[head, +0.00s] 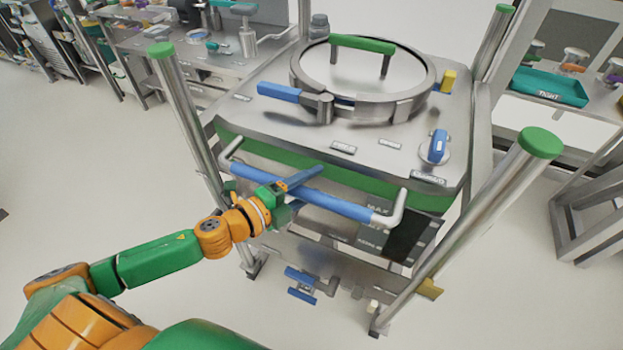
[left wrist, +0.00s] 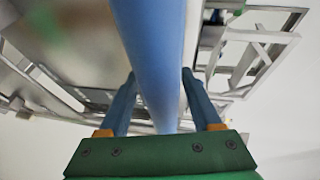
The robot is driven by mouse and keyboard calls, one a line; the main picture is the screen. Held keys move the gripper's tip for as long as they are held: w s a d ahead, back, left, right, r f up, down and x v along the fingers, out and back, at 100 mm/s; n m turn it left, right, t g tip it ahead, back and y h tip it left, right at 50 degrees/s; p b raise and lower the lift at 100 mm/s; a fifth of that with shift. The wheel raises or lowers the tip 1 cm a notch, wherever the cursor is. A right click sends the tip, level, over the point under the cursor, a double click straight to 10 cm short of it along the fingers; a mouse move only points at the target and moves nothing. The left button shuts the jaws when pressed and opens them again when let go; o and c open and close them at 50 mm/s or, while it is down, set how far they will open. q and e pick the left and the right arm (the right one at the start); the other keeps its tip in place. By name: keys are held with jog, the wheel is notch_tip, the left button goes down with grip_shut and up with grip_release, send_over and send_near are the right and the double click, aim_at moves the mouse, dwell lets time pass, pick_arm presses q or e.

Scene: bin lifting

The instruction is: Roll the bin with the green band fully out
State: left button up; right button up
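The bin (head: 289,95) is a large steel unit with a green band (head: 390,188) below its top plate, a round lid and a green lid handle. It stands within a frame of green-capped posts. A blue-gripped push bar (head: 335,205) runs across its front. My left gripper (head: 300,184) is at the left part of this bar, one finger slanting up past it. In the left wrist view the blue bar (left wrist: 150,60) passes between the two spread fingers of the left gripper (left wrist: 159,72). Contact with the bar is unclear. My right gripper is not in view.
Steel posts (head: 188,120) flank the bin, with another at the front right (head: 470,225). A blue pedal (head: 302,282) sits low at its front. A workbench (head: 205,62) stands behind left, and a teal tray (head: 548,88) lies behind right. Floor at left is clear.

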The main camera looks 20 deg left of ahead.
aim_at(291, 195)
pick_arm(q)
jog(key=shift+w, duration=0.25)
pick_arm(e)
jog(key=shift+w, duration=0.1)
pick_arm(q)
jog(key=shift+s, duration=0.1)
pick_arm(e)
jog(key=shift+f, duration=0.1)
pick_arm(q)
jog(key=b+v, duration=0.1)
jog(key=v, duration=0.4)
jog(key=shift+v, duration=1.05)
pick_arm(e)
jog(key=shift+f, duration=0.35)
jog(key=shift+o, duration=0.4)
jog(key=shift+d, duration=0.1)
